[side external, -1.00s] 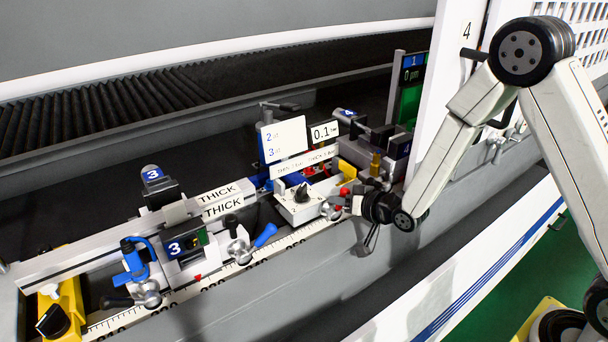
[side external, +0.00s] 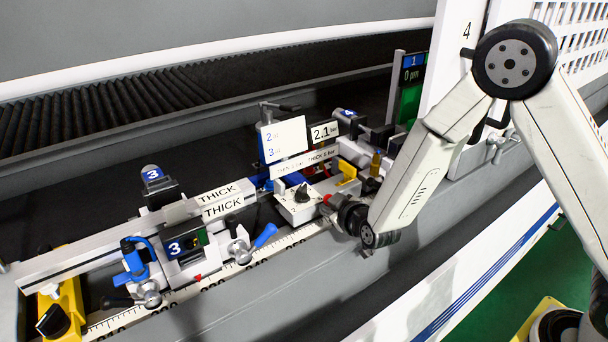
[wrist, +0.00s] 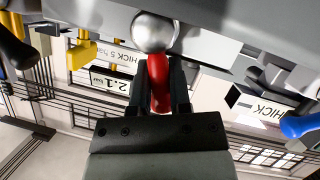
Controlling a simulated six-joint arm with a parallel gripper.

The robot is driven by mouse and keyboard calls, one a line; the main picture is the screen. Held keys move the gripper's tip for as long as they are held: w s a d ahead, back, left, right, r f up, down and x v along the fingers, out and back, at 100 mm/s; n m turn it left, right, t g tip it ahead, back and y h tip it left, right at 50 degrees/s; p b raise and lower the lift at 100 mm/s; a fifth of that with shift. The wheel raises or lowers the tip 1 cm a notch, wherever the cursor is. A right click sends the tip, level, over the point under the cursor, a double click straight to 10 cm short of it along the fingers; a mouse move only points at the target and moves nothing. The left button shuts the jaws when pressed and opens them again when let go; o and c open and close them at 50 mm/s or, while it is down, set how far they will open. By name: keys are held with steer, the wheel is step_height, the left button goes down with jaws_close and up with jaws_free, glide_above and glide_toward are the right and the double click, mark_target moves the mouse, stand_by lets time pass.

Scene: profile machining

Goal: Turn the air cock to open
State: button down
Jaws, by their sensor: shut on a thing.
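The air cock's red handle (wrist: 158,80) sits between the two dark fingers of my gripper (wrist: 160,88) in the wrist view. My gripper is shut on it. The handle meets a silver round knob (wrist: 152,32) at the grey body above. In the side view my gripper (side external: 340,212) is at the front of the rail, right of the white dial box, with a bit of red (side external: 327,199) showing at its tip. Most of the handle is hidden there. The pressure display (side external: 324,131) reads 2.1 bar.
A white box with a black dial (side external: 301,195) stands close left of my gripper. A yellow lever (side external: 346,174) is just behind it. Clamp unit 3 (side external: 185,246) with a blue-handled lever (side external: 265,235) stands further left. The grey front face below is clear.

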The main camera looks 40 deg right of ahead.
steer(key=shift+a+f+n+h, duration=0.3)
steer(key=shift+n+h, duration=0.2)
steer(key=shift+n, duration=0.4)
steer(key=shift+a, duration=0.1)
steer(key=c, duration=0.6)
jaws_free()
steer(key=shift+o, duration=0.2)
steer(key=shift+r, duration=0.1)
steer(key=shift+v, duration=3.9)
